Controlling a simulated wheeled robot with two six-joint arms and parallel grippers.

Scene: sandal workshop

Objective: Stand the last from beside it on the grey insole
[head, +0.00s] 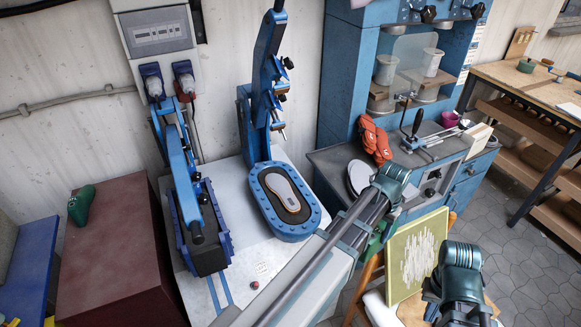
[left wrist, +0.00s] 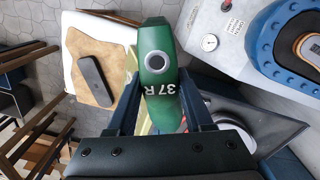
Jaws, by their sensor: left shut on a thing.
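A green last (left wrist: 162,95) marked "37 R" is held in my left gripper (left wrist: 160,88), shut on it with one finger on each side. In the head view my left arm hides most of that gripper; only a bit of green (head: 377,243) shows behind it. The grey insole (head: 284,188) lies on a dark sole in the blue oval frame (head: 305,226) of the press. Its edge also shows at the top right of the left wrist view (left wrist: 311,48). The held last is apart from it. My right gripper is at the lower right in the head view, its fingers not clear.
Another green last-like shape (head: 81,205) lies on the brown box (head: 118,262) at left. The press's tall blue arm (head: 262,70) stands behind the oval frame. A second blue press (head: 203,225) is beside it. A yellow-green board (head: 417,256) stands at right.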

